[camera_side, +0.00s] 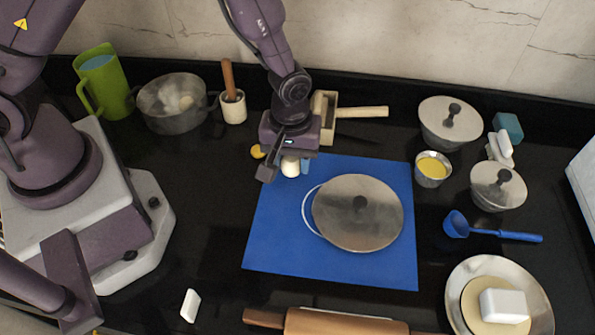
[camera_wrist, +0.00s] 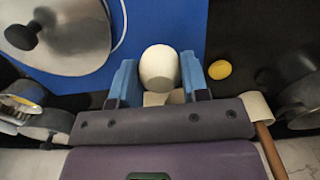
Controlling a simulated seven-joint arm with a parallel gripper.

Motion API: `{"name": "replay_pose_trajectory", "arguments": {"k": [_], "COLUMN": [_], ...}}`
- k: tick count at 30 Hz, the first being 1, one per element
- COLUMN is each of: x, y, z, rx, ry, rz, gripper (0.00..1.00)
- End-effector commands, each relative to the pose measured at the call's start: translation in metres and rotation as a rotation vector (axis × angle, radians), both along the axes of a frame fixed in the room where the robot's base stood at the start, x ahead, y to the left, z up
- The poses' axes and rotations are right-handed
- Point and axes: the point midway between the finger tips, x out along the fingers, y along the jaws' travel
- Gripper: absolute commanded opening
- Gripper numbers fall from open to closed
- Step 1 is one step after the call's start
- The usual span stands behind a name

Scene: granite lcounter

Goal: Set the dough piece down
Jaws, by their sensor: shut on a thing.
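The pale, rounded dough piece (camera_side: 290,168) is between the fingers of my gripper (camera_side: 291,166), near the upper left edge of the blue mat (camera_side: 275,240). The wrist view shows the dough piece (camera_wrist: 159,66) between the two blue fingers of my gripper (camera_wrist: 159,75), which are shut on it. The mat (camera_wrist: 168,18) lies behind it in that view. I cannot tell whether the dough touches the surface below or hangs just above it. A metal lid (camera_side: 358,212) with a dark knob covers much of the mat's right half.
A small yellow piece (camera_side: 257,151) lies left of my gripper. A mortar with pestle (camera_side: 233,106) and a wooden box with handle (camera_side: 325,118) stand behind. A bowl of yellow contents (camera_side: 432,168) and a blue ladle (camera_side: 490,230) are right. The mat's lower left is bare.

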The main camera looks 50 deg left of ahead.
Motion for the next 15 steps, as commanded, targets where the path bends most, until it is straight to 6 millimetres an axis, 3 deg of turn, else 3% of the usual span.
{"name": "replay_pose_trajectory", "arguments": {"k": [6,15], "x": [0.000,0.000], "y": [0.000,0.000], "z": [-0.028,-0.030], "rx": [0.001,0.001], "ry": [0.002,0.001], "rz": [0.000,-0.001], "gripper": [0.29,0.29]}}
